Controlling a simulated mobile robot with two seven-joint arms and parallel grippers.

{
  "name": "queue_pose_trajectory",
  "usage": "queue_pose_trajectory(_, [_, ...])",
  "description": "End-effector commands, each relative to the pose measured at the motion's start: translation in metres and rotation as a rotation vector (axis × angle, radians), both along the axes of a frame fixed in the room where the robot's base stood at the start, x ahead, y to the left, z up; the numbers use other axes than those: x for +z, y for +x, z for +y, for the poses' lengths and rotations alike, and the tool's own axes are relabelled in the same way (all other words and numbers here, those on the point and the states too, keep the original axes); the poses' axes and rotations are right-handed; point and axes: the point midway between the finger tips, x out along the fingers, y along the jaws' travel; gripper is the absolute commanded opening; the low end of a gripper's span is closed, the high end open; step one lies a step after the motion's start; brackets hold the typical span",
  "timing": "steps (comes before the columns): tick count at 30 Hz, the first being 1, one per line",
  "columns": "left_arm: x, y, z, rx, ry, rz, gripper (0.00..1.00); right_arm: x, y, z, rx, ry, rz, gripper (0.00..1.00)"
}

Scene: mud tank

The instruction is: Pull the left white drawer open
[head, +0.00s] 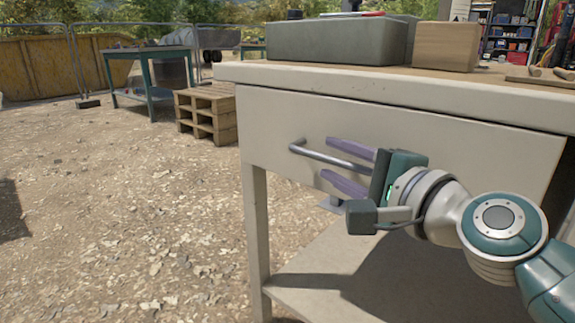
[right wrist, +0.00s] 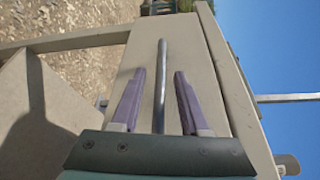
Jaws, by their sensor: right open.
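The left white drawer (head: 270,115) is the off-white front under the workbench top, and it looks closed. Its grey bar handle (head: 310,155) runs along the front. My right gripper (head: 338,164) is open in front of the drawer, with one purple finger above the bar and one below it. In the right wrist view the handle (right wrist: 161,75) passes between the two open fingers (right wrist: 156,85), with a gap on each side. Whether the fingers touch the drawer front (right wrist: 185,60) cannot be told. My left gripper is not in view.
A grey tub (head: 335,42) and a wooden block (head: 445,46) stand on the workbench top (head: 240,72). A lower shelf (head: 330,290) lies below the drawer. Wooden pallets (head: 207,112) and a green table (head: 150,52) stand farther back. The gravel ground at left is open.

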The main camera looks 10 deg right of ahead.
Motion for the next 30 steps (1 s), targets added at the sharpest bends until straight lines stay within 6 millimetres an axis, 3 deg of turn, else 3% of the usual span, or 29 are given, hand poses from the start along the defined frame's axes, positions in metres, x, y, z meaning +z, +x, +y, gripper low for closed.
queue_pose_trajectory(10, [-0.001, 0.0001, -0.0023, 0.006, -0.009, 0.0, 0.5, 0.0, 0.0037, 0.0015, 0.001, 0.0, 0.001, 0.44])
queue_pose_trajectory(21, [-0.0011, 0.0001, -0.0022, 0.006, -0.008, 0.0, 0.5, -0.0001, 0.0035, 0.0014, 0.001, 0.0, 0.001, 0.02])
queue_pose_trajectory(30, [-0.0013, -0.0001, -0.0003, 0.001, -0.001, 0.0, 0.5, -0.0004, 0.0034, 0.0013, 0.001, 0.0, 0.001, 0.0])
